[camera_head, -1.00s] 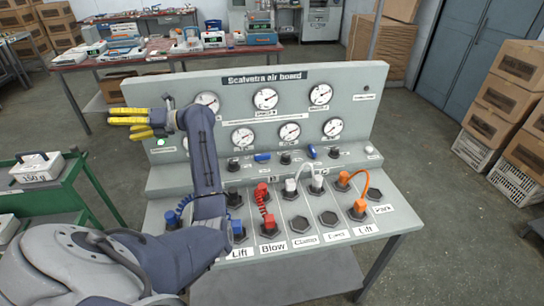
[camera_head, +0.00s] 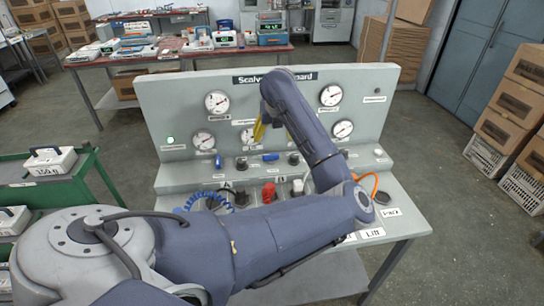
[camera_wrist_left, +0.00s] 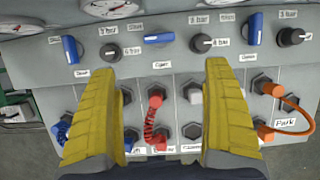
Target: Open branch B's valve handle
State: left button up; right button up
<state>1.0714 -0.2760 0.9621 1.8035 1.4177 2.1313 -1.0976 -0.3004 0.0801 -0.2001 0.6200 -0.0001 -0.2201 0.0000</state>
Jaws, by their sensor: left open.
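The grey air board (camera_head: 372,110) carries a row of blue valve handles. In the left wrist view the left handle (camera_wrist_left: 71,49) and the right handle (camera_wrist_left: 255,29) stand upright, and the middle handle (camera_wrist_left: 158,39) lies sideways. Their labels are too small for me to tell which is branch B's. The head view shows the left handle (camera_head: 218,161) and the sideways one (camera_head: 270,157); my arm hides the third. My left gripper (camera_head: 259,130) is in front of the board. In the left wrist view its yellow fingers (camera_wrist_left: 165,75) are apart and empty, with the middle handle beyond the gap.
Black knobs (camera_wrist_left: 201,43) sit between the handles. Below are hose sockets with a red coiled hose (camera_wrist_left: 155,118), an orange hose (camera_wrist_left: 296,112) and a blue one (camera_head: 207,198). Gauges (camera_head: 331,95) line the board above. A green cart (camera_head: 70,185) stands at left.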

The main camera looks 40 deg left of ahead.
aim_at(272, 155)
pick_arm(q)
jog(key=x, duration=1.6)
jog(key=shift+s+a, duration=0.1)
jog(key=shift+c, duration=0.3)
jog(key=c, duration=1.1)
jog(key=shift+r+n, duration=0.1)
jog(key=shift+n, duration=0.2)
jog(key=n+g+y, duration=0.1)
jog(key=n, duration=0.2)
jog(key=shift+n, duration=0.3)
jog(key=shift+w+n+g, duration=0.2)
jog(key=shift+n+g, duration=0.9)
jog(key=shift+n, duration=1.1)
